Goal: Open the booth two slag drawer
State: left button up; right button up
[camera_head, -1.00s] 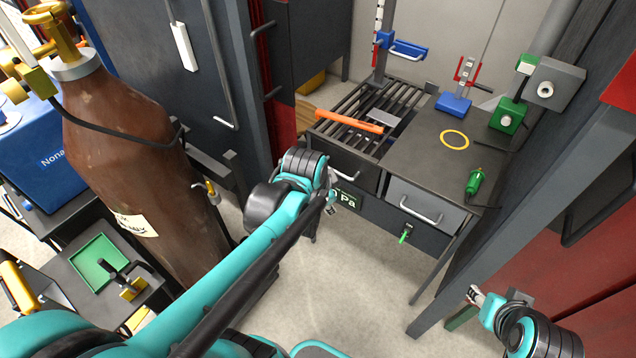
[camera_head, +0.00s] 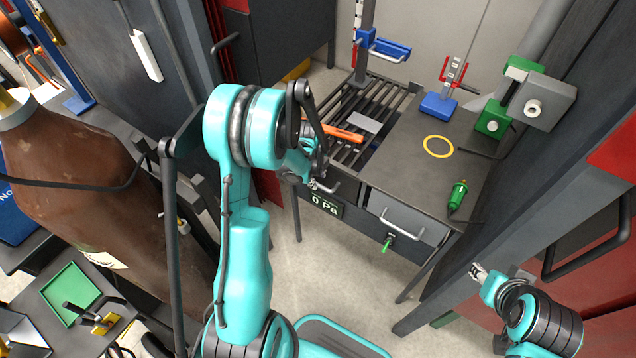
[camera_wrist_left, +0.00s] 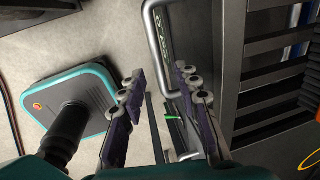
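The welding bench (camera_head: 409,159) stands ahead, with a slatted grate on its left half. A dark drawer front lies under the grate, mostly hidden by my left gripper; a bit of its bar handle (camera_head: 331,187) shows. A grey drawer (camera_head: 402,213) with its own bar handle is to the right; it looks closed. My left gripper (camera_head: 318,184) is at the dark drawer's front. In the left wrist view its fingers (camera_wrist_left: 160,75) are apart, and a metal bar handle (camera_wrist_left: 149,28) runs between and beyond the tips; contact is not clear. My right gripper (camera_head: 477,270) is at lower right, away from the bench.
An orange bar (camera_head: 343,133) lies on the grate. A green tool (camera_head: 457,196) lies on the bench top. A brown gas cylinder (camera_head: 95,200) stands left. Floor before the bench is clear.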

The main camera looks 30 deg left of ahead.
pick_arm(q)
jog(key=shift+w+f, duration=0.2)
jog(key=shift+f, duration=1.1)
pick_arm(e)
jog(key=shift+f, duration=0.45)
pick_arm(q)
grip_shut()
